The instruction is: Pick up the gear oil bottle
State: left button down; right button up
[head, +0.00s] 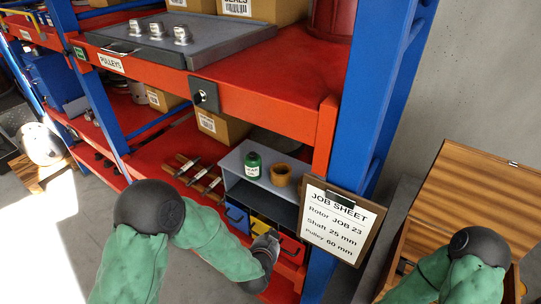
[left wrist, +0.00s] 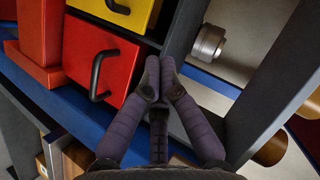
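The gear oil bottle (head: 253,164) is small and green with a dark cap and a white label. It stands upright on the grey top of a small drawer unit (head: 233,162) in the head view; the left wrist view does not show it. My left gripper (head: 271,236) is in front of the unit's coloured drawers, below and apart from the bottle. In the left wrist view its fingertips (left wrist: 159,78) meet, with nothing visible between them. My right arm is at the lower right; its gripper is out of view.
A brown cup (head: 280,175) stands just right of the bottle. A red drawer (left wrist: 100,65) and a yellow drawer (left wrist: 128,12) are near my left fingers. A job sheet board (head: 337,220) hangs at the right post.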

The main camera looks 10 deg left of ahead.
pick_arm(q)
notch_tip(320, 180, up, 10)
jog(key=w+m+t+y+p, duration=0.1)
jog(key=m+t+p, duration=0.1)
jog(key=m+t, duration=0.1)
jog(key=m+t+y+p, duration=0.1)
jog(key=m+t+y, duration=0.1)
jog(key=y, duration=0.1)
send_near(253, 165)
jog(key=w+d, duration=0.1)
jog(key=d, duration=0.3)
jog(key=x, duration=0.9)
jog(key=shift+w+d+f+p, duration=0.1)
jog(key=shift+w+f+p, duration=0.2)
jog(key=shift+w+p, duration=0.1)
jog(key=shift+a, duration=1.15)
